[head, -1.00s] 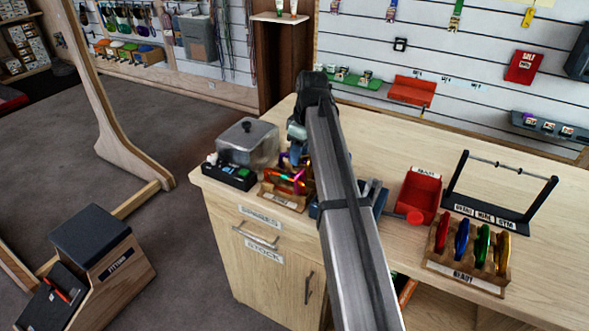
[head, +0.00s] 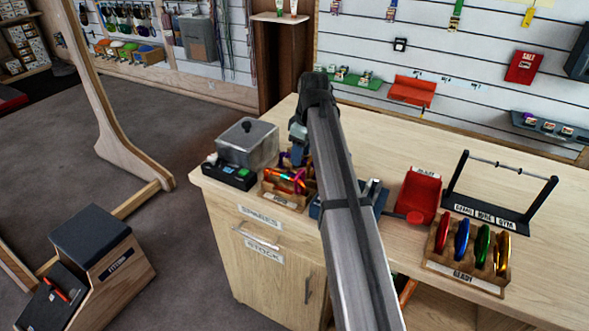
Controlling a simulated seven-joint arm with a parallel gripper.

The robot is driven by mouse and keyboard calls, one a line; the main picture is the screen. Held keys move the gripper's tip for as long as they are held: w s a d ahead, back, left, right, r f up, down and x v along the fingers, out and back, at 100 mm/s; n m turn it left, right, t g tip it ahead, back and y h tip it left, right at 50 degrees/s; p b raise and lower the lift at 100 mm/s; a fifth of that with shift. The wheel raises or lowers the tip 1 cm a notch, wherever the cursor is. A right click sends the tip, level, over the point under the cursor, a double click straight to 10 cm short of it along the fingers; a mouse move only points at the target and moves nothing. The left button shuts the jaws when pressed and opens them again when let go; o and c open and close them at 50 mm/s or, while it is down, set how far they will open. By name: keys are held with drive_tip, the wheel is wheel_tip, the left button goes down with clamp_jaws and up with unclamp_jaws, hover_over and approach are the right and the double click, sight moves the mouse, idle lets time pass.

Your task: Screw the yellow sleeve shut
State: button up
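A yellow-gold carabiner (head: 503,252) stands at the right end of a wooden rack (head: 462,281) labelled "READY", beside green, blue and red ones. Its sleeve is too small to make out. Another wooden rack (head: 285,199) at the left of the counter holds several carabiners, with an orange and purple one (head: 288,178) at its front. My gripper (head: 297,153) points down over this left rack, far from the yellow carabiner. My own arm partly covers the gripper and the rack's right side. Whether its fingers hold anything is not visible.
A grey lidded box (head: 247,143) and a black tray (head: 230,177) stand left of the left rack. A blue box (head: 376,197), partly behind my arm, and a red bin (head: 417,198) stand mid-counter. A black bar stand (head: 498,215) is behind the right rack. The back counter is clear.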

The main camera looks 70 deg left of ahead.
drive_tip(key=shift+f, duration=1.1)
drive_tip(key=shift+s+d, duration=0.5)
drive_tip(key=shift+d+r, duration=0.1)
drive_tip(key=shift+r, duration=1.35)
